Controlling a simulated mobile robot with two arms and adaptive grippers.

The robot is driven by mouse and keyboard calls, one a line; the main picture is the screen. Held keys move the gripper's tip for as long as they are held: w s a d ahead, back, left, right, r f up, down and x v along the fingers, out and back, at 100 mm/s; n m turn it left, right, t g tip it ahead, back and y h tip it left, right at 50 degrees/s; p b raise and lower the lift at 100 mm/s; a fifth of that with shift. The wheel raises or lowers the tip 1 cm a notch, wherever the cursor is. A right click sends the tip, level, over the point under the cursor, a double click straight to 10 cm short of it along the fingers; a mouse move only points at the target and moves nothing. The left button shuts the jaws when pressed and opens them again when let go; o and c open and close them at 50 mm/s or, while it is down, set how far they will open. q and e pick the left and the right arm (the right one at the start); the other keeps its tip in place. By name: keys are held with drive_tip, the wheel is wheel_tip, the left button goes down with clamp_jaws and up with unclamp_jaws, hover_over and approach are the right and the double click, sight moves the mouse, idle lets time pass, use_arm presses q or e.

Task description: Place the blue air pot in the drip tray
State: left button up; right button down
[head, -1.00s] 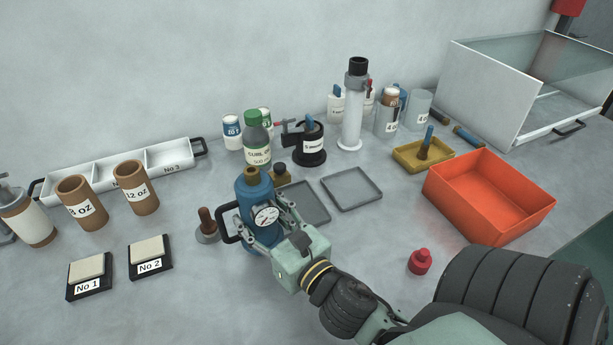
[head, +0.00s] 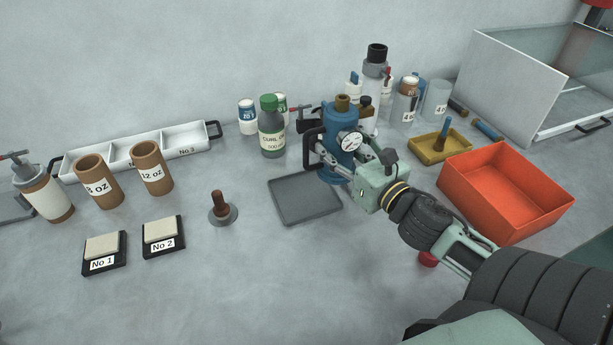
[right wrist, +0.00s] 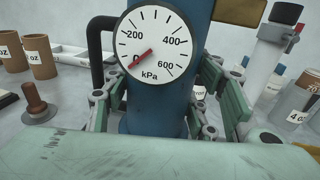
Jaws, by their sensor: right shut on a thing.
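The blue air pot (head: 341,120) has a round white gauge and a dark side handle. It is upright, with its base by the right edge of a shallow grey tray (head: 290,207); I cannot tell whether it is lifted. My right gripper (head: 341,162) is shut around its body. In the right wrist view the fingers (right wrist: 167,112) flank the blue body (right wrist: 160,95), and the gauge faces the camera. A second grey tray, seen earlier to the right, is hidden behind the pot and my arm. My left gripper is not in view.
A green-capped bottle (head: 271,135) stands left of the pot. A brown-handled tamper (head: 219,205) stands left of the grey tray. An orange bin (head: 500,205) and yellow tray (head: 428,151) are to the right.

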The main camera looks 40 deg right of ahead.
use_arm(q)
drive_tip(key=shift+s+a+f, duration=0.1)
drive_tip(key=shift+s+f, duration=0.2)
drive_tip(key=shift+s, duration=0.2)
use_arm(e)
drive_tip(key=shift+w+a+f, duration=0.75)
drive_tip(key=shift+a+f, duration=0.15)
drive_tip(key=shift+f, duration=0.4)
drive_tip(key=shift+w+a+f, duration=0.7)
drive_tip(key=shift+a+f, duration=0.25)
drive_tip(key=shift+f, duration=0.35)
drive_tip(key=shift+w+a+f, duration=0.75)
drive_tip(key=shift+a+f, duration=0.15)
drive_tip(key=shift+f, duration=0.4)
drive_tip(key=c, duration=0.7)
unclamp_jaws()
drive_tip(key=shift+s+f, duration=0.1)
drive_tip(key=shift+f, duration=0.1)
drive_tip(key=shift+c, duration=0.2)
drive_tip(key=shift+r, duration=0.1)
